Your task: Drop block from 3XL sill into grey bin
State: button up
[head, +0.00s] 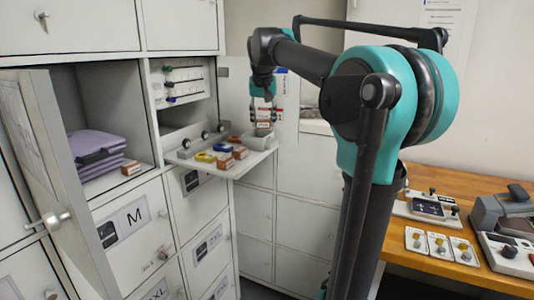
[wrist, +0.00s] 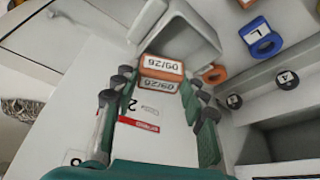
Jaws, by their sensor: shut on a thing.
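My gripper (head: 263,103) points down over the right end of a fold-down sill (head: 226,172) in the locker wall. It is shut on an orange block with a white label (head: 264,127). In the wrist view the block (wrist: 161,73) sits between the fingertips, and its label reads 09/26, upside down. A pale grey open bin (head: 259,142) stands on the sill below the held block. In the wrist view the bin (wrist: 190,38) is just beyond the block; its floor is partly hidden. I cannot read a 3XL mark on the sill.
Several small blocks and tags, including a yellow one (head: 205,157) and an orange one (head: 240,152), lie on the sill left of the bin. An open locker door (head: 60,170) stands at the left. A wooden bench (head: 455,185) with devices is at the right.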

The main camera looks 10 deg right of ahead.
jog(key=shift+f, duration=0.7)
jog(key=o, duration=1)
jog(key=v, duration=1.2)
jog(key=shift+r, duration=0.1)
